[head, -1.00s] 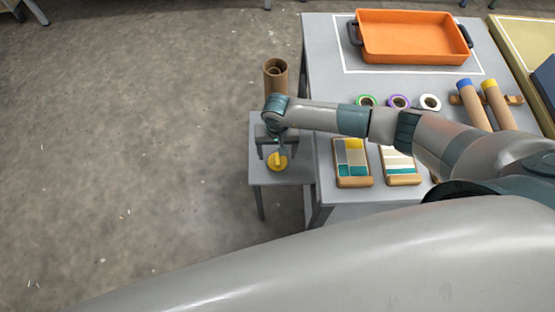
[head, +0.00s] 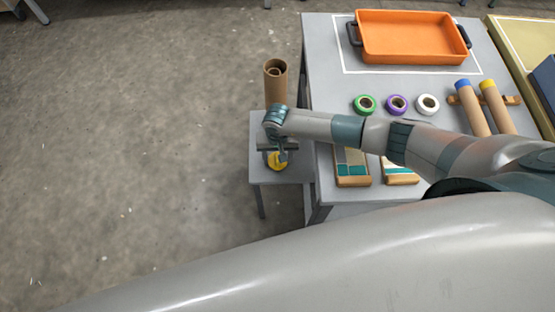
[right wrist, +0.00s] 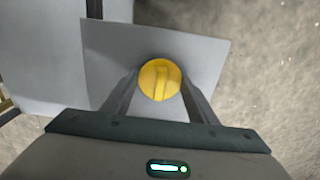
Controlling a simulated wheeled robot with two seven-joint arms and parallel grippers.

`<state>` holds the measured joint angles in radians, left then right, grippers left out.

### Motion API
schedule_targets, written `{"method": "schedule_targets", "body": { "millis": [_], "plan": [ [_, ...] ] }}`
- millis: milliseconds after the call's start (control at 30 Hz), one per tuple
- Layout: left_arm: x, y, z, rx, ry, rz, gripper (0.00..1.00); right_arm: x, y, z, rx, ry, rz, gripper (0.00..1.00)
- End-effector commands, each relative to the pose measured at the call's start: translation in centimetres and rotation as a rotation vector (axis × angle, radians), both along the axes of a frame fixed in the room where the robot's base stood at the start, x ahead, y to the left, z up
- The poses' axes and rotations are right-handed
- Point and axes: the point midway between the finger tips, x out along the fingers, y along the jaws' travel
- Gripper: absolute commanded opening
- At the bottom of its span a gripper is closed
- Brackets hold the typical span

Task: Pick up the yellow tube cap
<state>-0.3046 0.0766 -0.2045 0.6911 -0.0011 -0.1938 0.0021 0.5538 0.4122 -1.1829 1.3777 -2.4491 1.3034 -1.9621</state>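The yellow tube cap (head: 274,164) lies on a small grey side table (head: 292,176). It is round with a raised bar across its top, seen clearly in the right wrist view (right wrist: 159,80). My right gripper (head: 279,155) is directly over the cap and hides part of it in the head view. I cannot tell how far the fingertips are above the table. My left gripper is out of view.
A brown cardboard tube (head: 276,82) stands upright just behind my right wrist. The larger grey table (head: 325,110) at right holds an orange tray (head: 413,56), several tape rolls (head: 397,114), colour sample boards (head: 352,178) and capped tubes (head: 472,108). The floor at left is clear.

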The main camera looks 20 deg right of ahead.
Motion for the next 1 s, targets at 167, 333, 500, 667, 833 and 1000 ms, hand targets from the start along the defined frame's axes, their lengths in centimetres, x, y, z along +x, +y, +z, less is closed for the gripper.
{"method": "schedule_targets", "body": {
  "millis": [167, 333, 500, 667, 833, 1000],
  "plan": [
    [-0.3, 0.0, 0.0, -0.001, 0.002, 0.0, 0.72, 0.0, 0.0, 0.0, 0.0, 0.0, 0.0, 0.3],
    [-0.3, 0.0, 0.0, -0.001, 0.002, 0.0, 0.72, 0.0, 0.0, 0.0, 0.0, 0.0, 0.0, 0.3],
    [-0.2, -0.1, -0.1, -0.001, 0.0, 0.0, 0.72, 0.1, 0.0, 0.5, 0.001, -0.001, 0.0, 0.3],
    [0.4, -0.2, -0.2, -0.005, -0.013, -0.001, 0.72, 0.2, 0.0, 1.8, 0.001, -0.003, 0.001, 0.3],
    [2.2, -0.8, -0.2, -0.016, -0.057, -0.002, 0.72, 0.2, 0.0, 4.1, 0.001, -0.003, 0.002, 0.3],
    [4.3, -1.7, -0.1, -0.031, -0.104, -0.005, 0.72, 0.2, 0.0, 6.9, 0.001, -0.003, 0.001, 0.3]
  ]
}}
